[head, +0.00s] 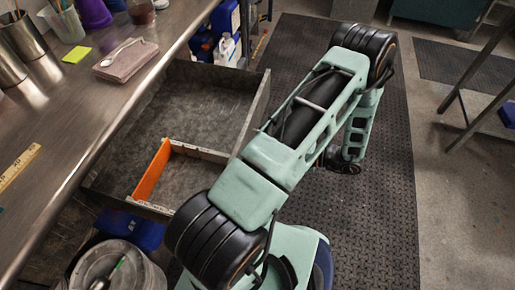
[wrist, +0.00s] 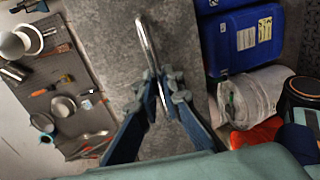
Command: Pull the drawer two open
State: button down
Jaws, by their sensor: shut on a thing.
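A grey drawer (head: 255,112) stands pulled out from under the steel bench in the head view. Its inside is mostly empty, with an orange divider (head: 152,172) near its front corner. No number shows on it. In the wrist view, a mottled grey drawer front (wrist: 185,40) carries a curved metal bar handle (wrist: 144,38). My gripper (wrist: 163,92) has its blue fingers closed around the lower part of this handle. In the head view, my green arm reaches past the drawer and bends down on its right side; the arm hides most of the gripper and the handle.
The steel bench (head: 95,105) runs along the left, holding cups, a folded cloth (head: 125,60) and a ruler (head: 18,167). Blue containers (wrist: 245,40) and a whitish jug (wrist: 250,97) stand beside the drawer. The dark floor mat (head: 385,225) is clear.

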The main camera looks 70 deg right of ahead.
jog(key=c, duration=2.3)
grip_release()
jog(key=shift+c, duration=0.2)
jog(key=v, duration=1.2)
